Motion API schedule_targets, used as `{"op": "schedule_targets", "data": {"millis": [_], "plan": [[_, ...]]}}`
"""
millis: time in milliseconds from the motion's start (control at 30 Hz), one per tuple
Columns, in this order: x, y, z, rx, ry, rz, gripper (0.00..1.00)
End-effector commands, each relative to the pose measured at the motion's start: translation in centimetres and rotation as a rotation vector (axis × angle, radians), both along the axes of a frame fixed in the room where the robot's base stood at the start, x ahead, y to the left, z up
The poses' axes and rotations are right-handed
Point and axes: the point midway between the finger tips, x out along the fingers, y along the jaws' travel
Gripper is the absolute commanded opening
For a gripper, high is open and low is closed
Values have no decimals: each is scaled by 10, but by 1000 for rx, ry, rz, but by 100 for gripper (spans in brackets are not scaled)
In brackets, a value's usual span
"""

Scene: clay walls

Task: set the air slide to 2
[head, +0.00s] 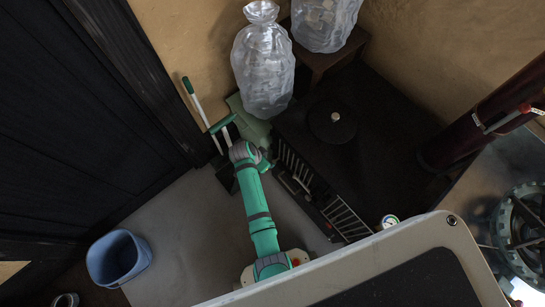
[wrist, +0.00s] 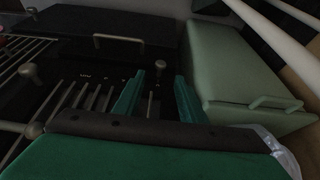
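The dark stove (head: 375,140) stands at the right in the head view, and its front shows in the wrist view. Its dark front panel (wrist: 112,70) carries a row of small pale marks, too small to read. A small pale knob (wrist: 160,65) sits at the right end of this row and looks like the air slide's knob; its setting cannot be read. My gripper (wrist: 159,77) is open, its two green fingers on either side of the knob's line. I cannot tell whether they touch it. In the head view my arm hides the fingers.
Two round metal knobs (wrist: 28,70) and a bar handle (wrist: 118,38) stick out from the stove at the left. A pale green box (wrist: 245,75) lies close at the right. A blue bucket (head: 118,258) stands on the floor at the left. Grey floor (head: 185,215) between is clear.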

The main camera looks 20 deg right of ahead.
Motion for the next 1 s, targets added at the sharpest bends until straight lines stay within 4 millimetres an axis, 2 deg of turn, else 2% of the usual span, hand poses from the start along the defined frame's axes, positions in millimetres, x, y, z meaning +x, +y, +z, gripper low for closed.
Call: {"op": "schedule_targets", "data": {"millis": [300,500,933,967,1000], "plan": [[7,-21,-52,0,2,-1,37],[10,-28,-72,0,0,1,37],[11,-31,-79,0,-1,2,37],[11,-31,-79,0,-1,2,32],[11,-31,-79,0,-1,2,23]]}}
